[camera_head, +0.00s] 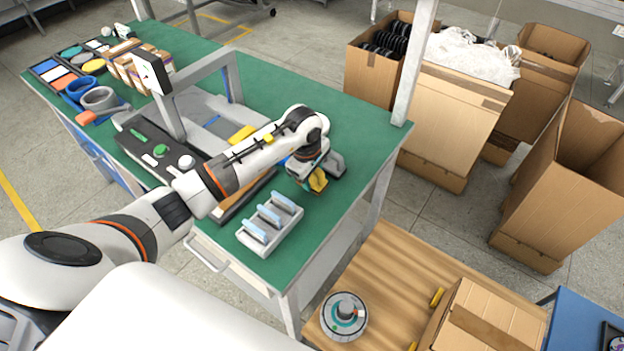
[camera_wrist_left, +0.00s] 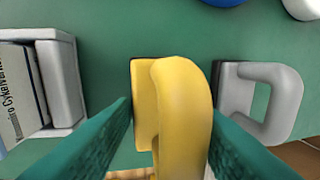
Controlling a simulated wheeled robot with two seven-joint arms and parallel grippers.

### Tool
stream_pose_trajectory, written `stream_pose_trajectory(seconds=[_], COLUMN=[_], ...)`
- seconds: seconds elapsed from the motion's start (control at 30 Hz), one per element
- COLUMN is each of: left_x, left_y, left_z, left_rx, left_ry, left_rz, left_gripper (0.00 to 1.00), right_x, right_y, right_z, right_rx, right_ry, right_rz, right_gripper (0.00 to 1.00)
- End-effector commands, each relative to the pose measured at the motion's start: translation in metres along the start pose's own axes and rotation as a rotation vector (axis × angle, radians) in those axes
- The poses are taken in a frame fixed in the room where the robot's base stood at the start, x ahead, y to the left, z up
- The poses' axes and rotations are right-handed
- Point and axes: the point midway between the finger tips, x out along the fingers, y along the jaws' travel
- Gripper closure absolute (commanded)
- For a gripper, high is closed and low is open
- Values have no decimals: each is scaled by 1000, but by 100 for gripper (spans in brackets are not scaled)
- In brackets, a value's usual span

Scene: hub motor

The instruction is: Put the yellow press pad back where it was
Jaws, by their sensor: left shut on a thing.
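The yellow press pad (camera_head: 319,181) has a curved handle on a flat base and is at the right part of the green table. In the left wrist view the yellow press pad (camera_wrist_left: 182,100) is between the teal fingers of my left gripper (camera_wrist_left: 172,140). My left gripper (camera_head: 314,184) is shut on its handle in the head view. A grey pad of similar shape (camera_wrist_left: 287,98) stands just to its right, also visible in the head view (camera_head: 336,164). I cannot tell whether the yellow pad touches the table. My right gripper is not in view.
A pale rack (camera_head: 265,247) with several upright packs stands at the table's near edge; its end (camera_wrist_left: 70,80) shows left in the wrist view. A grey press frame (camera_head: 233,85) stands behind my arm. A wooden surface (camera_head: 390,262) with a round motor (camera_head: 344,316) is lower right.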

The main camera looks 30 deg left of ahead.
Motion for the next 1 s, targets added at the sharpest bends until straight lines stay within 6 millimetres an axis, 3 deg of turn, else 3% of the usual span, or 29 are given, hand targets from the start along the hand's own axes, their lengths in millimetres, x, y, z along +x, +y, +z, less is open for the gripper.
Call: stream_pose_trajectory(seconds=[0.17,0.5,0.53,0.63,1.0], left_x=[22,28,26,26,21], left_y=[4,4,4,4,4], left_z=[-1,0,0,0,-1], left_rx=[0,2,2,2,1], left_ry=[2,0,0,1,2], left_rz=[2,0,0,0,1], left_gripper=[78,78,56,40,38], right_x=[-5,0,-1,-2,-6], right_y=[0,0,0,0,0], right_z=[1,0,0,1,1], right_rx=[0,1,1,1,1], right_ry=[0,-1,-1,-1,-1], right_rz=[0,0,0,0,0], right_gripper=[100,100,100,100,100])
